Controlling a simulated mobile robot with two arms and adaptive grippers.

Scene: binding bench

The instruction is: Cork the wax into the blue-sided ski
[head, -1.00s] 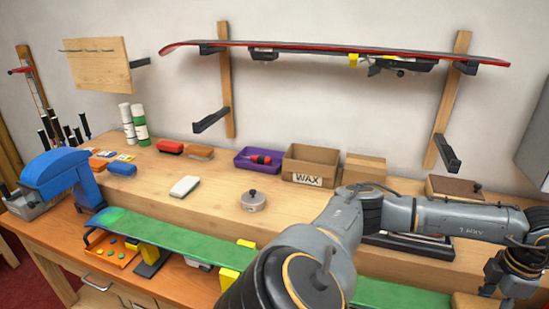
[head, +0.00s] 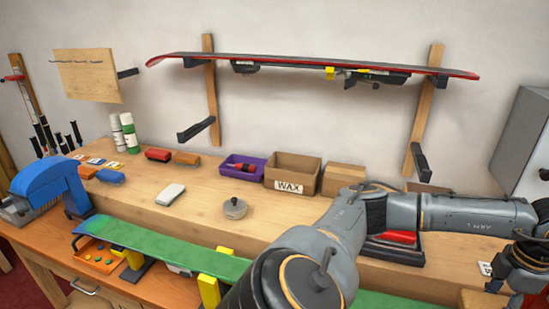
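A long green-faced ski (head: 170,247) lies along the front bench on yellow-topped supports. Its rim looks bluish near the left tip, and my arm hides its middle. A second, red-edged ski (head: 300,62) hangs on the wall rack. My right arm crosses the foreground, and its gripper (head: 508,280) is at the right edge, partly cut off, above the bench's right end. Whether its fingers are open is unclear. A tan block (head: 472,300), perhaps the cork, shows partly at the bottom right near that gripper. No wax layer can be made out on the green ski. My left gripper is out of view.
The raised shelf holds a white block (head: 170,194), a round lidded tin (head: 235,208), a purple tray (head: 243,167), a WAX box (head: 291,175) and several coloured blocks. A blue machine (head: 48,178) stands left. A grey cabinet (head: 524,145) is at right.

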